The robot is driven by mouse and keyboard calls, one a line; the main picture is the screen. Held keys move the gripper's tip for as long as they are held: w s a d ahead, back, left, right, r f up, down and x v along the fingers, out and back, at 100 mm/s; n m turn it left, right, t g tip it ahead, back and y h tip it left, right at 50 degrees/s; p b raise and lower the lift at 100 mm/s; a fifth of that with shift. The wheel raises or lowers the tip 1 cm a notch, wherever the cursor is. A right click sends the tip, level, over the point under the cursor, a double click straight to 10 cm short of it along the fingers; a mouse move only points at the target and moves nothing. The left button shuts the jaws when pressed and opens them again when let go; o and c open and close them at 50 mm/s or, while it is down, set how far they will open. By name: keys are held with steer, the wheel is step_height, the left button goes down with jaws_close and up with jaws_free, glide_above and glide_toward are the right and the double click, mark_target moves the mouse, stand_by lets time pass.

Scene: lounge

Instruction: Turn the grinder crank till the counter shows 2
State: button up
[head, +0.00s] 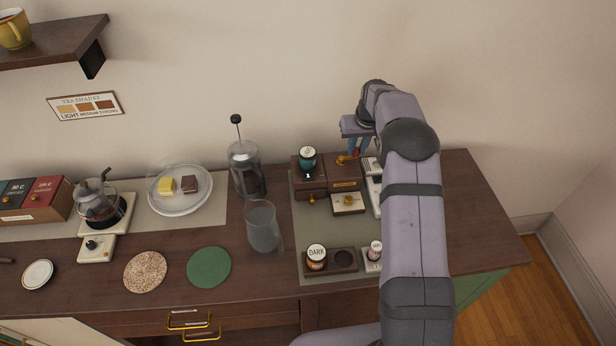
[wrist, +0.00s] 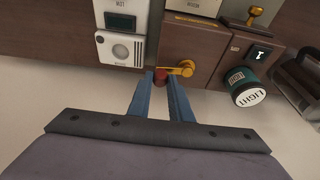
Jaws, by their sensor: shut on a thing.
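The grinder (head: 345,176) is a brown wooden box at the back of the counter, with a small pale drawer and brass knob (head: 348,201) at its front. Its brass crank (wrist: 183,69) ends in a red knob (wrist: 161,74). My gripper (wrist: 161,82) has its blue fingers shut on the red knob, one on each side. In the head view my gripper (head: 357,148) comes down on the crank from behind. The counter display (wrist: 259,53) is on the adjoining brown box and appears to read 1. The crank's far parts are partly hidden by my fingers in the head view.
A teal jar marked LIGHT (wrist: 246,88) stands on the display's box. A white device (wrist: 122,48) stands close beside the grinder. A French press (head: 244,170) and a glass (head: 262,227) stand to the left. A DARK jar (head: 316,256) sits in a front tray.

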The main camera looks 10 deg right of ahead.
steer(key=shift+s, duration=0.2)
steer(key=o, duration=0.7)
steer(key=shift+s, duration=0.1)
steer(key=shift+r, duration=0.1)
steer(key=shift+r+p, duration=2.35)
steer(key=shift+r, duration=1.1)
steer(key=s+a+g+b, duration=0.1)
steer(key=s+a, duration=0.2)
steer(key=s, duration=1)
steer(key=s+a+f+g+b, duration=0.1)
steer(key=s+a+b, duration=0.1)
steer(key=s, duration=1.1)
steer(key=s+a+f+g+b, duration=0.1)
steer(key=s+a, duration=0.3)
steer(key=s, duration=0.9)
steer(key=shift+s+f+b, duration=0.1)
steer(key=shift+s+b, duration=0.2)
steer(key=shift+b, duration=0.05)
